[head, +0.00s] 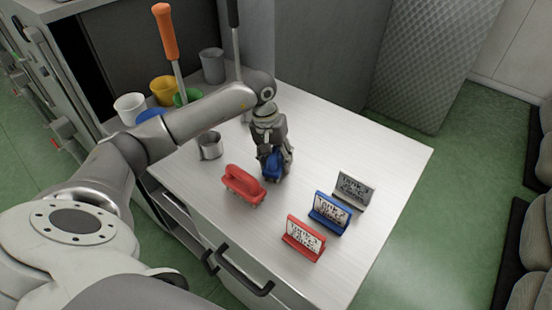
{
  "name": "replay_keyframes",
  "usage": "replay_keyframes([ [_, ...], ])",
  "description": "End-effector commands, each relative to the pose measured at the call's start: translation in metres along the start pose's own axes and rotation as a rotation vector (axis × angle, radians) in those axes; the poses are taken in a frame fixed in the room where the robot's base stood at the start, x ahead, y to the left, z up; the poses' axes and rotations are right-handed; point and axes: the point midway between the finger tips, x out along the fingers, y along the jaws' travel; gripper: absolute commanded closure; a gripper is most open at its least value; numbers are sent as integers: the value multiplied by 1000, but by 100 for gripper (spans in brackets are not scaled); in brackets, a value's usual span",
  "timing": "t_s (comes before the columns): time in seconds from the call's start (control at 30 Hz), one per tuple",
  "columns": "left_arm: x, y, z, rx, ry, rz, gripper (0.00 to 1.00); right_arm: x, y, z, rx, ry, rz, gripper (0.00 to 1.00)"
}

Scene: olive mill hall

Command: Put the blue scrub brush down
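The blue scrub brush (272,166) is in the head view, near the middle of the white table. My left gripper (271,155) comes down over it from above, with its fingers around the upper part of the brush. The brush is partly hidden by the fingers. I cannot tell whether its underside touches the tabletop. A red scrub brush (243,185) stands on the table just left of and nearer than the blue one. My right gripper is not in view.
Red (304,239), blue (330,212) and grey (354,190) label stands are at the right front. Several coloured cups and an orange-handled tool (166,35) are at the back left. The table's right side (385,150) is clear.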

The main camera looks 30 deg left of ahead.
Motion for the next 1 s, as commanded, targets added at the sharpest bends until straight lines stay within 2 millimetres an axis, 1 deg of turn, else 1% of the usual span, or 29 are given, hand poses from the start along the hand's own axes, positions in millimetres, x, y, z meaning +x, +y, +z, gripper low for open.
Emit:
replay_keyframes([
  [0.03, -1, 0, 0, 0, 0, 0, 44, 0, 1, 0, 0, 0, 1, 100],
  [0.1, -1, 0, 0, 0, 0, 0, 35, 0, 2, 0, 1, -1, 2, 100],
  [0.4, -1, 0, 0, 0, 0, 0, 35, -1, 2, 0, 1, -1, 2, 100],
  [0.53, -6, 1, 0, 0, 0, 0, 35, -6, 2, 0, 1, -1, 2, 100],
  [0.57, -8, 0, -1, 0, 3, 0, 35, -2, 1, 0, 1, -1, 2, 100],
  [0.67, -23, 0, -2, 1, 7, 0, 35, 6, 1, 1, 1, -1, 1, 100],
  [0.9, -76, 0, -1, 1, 7, 1, 35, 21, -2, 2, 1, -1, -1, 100],
  [1.0, -94, 0, -1, 0, 6, 1, 35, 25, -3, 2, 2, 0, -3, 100],
])
